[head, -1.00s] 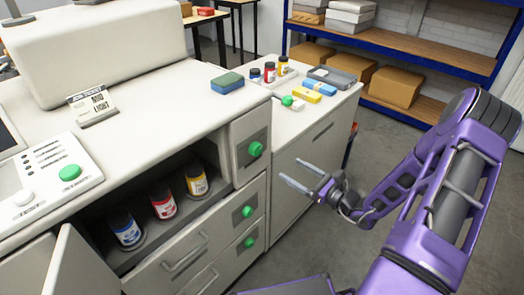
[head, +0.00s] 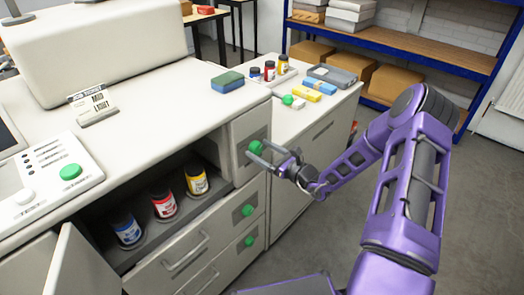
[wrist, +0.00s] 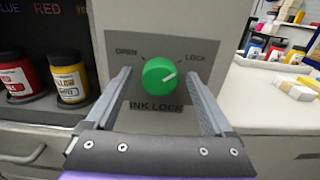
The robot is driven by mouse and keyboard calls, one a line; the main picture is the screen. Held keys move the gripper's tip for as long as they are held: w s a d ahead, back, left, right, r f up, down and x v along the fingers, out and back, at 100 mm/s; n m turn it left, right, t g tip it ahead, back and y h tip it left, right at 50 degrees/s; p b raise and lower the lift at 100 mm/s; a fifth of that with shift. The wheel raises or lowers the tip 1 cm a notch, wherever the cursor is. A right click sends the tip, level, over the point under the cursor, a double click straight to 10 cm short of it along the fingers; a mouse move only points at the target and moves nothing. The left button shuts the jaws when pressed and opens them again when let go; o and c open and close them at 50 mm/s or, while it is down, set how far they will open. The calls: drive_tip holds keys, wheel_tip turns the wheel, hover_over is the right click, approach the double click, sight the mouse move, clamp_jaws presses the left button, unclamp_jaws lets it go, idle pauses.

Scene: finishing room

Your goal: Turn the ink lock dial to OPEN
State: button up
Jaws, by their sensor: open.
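The ink lock dial (wrist: 159,77) is a round green knob on a grey plate (wrist: 125,87) marked OPEN at upper left, LOCK at upper right and INK LOCK below. Its pale pointer mark aims to the upper right, towards LOCK. In the head view the dial (head: 254,148) is the top green knob on the cabinet front. My gripper (wrist: 163,80) is open, with one finger on each side of the dial in the wrist view. In the head view my gripper (head: 258,154) reaches the dial from the right. I cannot tell whether the fingers touch it.
Two more green knobs (head: 247,210) sit on the drawer fronts below. Blue, red and yellow ink jars (head: 163,205) stand in the open bay to the left. An open door (head: 85,262) stands at lower left. A side counter (head: 318,110) holds small jars and blocks. Floor at right is clear.

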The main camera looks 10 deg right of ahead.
drive_tip(key=shift+c, duration=0.4)
drive_tip(key=c, duration=1.3)
drive_tip(key=shift+f+n, duration=0.1)
drive_tip(key=shift+n, duration=0.3)
drive_tip(key=n+b, duration=0.2)
drive_tip(key=n, duration=0.1)
drive_tip(key=n+b, duration=0.2)
drive_tip(key=shift+s+a+f+n, duration=0.1)
drive_tip(key=shift+a+f+n, duration=0.1)
drive_tip(key=shift+n, duration=0.2)
drive_tip(key=n+b, duration=0.5)
drive_tip(key=shift+f, duration=0.1)
drive_tip(key=n+b, duration=0.1)
drive_tip(key=n, duration=0.2)
drive_tip(key=shift+n+b, duration=0.3)
drive_tip(key=shift+n, duration=0.1)
drive_tip(key=n, duration=0.4)
drive_tip(key=shift+n, duration=0.4)
